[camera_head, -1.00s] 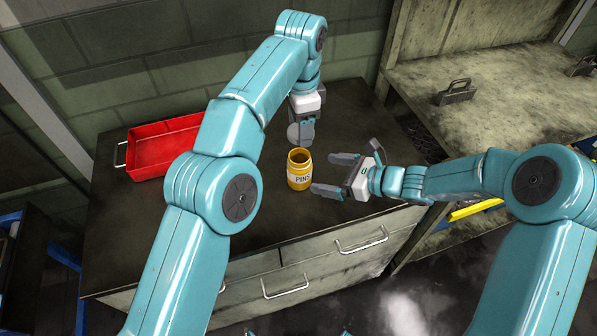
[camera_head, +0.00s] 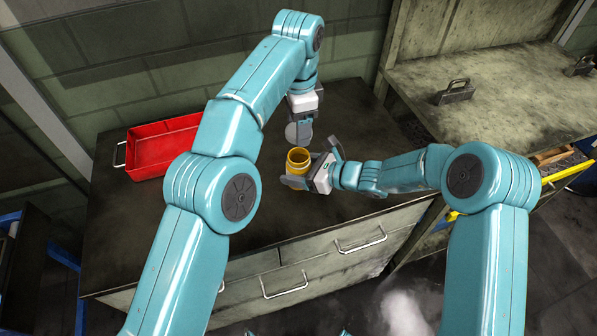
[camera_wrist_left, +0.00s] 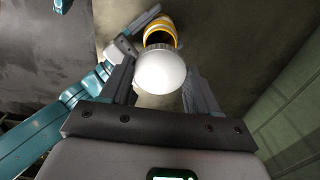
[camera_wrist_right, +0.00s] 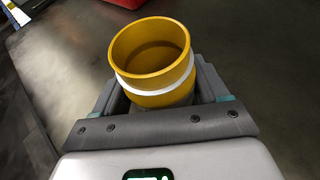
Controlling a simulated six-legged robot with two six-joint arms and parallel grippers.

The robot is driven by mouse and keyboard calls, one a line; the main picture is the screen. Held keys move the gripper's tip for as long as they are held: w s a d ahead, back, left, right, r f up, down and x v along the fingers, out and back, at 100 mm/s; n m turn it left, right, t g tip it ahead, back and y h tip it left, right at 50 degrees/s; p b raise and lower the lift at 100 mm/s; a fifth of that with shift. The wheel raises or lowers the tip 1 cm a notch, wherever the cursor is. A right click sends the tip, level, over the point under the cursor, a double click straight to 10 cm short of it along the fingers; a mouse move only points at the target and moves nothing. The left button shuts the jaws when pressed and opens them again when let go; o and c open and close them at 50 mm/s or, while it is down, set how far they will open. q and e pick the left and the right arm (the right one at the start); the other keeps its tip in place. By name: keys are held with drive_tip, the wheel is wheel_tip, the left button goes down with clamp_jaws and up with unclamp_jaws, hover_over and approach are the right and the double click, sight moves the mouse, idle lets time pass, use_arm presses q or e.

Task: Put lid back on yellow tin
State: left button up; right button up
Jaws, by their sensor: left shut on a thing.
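The yellow tin (camera_head: 299,158) stands open and upright on the dark cabinet top; its open mouth shows in the right wrist view (camera_wrist_right: 151,90). My right gripper (camera_head: 303,171) has its fingers on both sides of the tin, low on its body; I cannot tell whether they press on it. My left gripper (camera_head: 300,122) is shut on the lid (camera_head: 293,133), a pale round disc, just behind and above the tin. In the left wrist view the lid (camera_wrist_left: 160,72) sits between the fingertips and the tin (camera_wrist_left: 160,25) shows beyond it. The tin's label is hidden now.
A red tray (camera_head: 160,150) lies at the left back of the cabinet top (camera_head: 150,225). Drawers with metal handles are in the cabinet front. A worn bench (camera_head: 510,95) with a metal block (camera_head: 456,92) stands at the right. The cabinet top left of the tin is clear.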

drive_tip(key=c, duration=1)
use_arm(q)
drive_tip(key=shift+f, duration=2.55)
use_arm(e)
drive_tip(key=shift+o, duration=0.2)
use_arm(q)
drive_tip(key=shift+f, duration=0.15)
drive_tip(key=shift+f, duration=0.75)
use_arm(e)
drive_tip(key=shift+f, duration=0.1)
use_arm(q)
drive_tip(key=shift+f, duration=0.6)
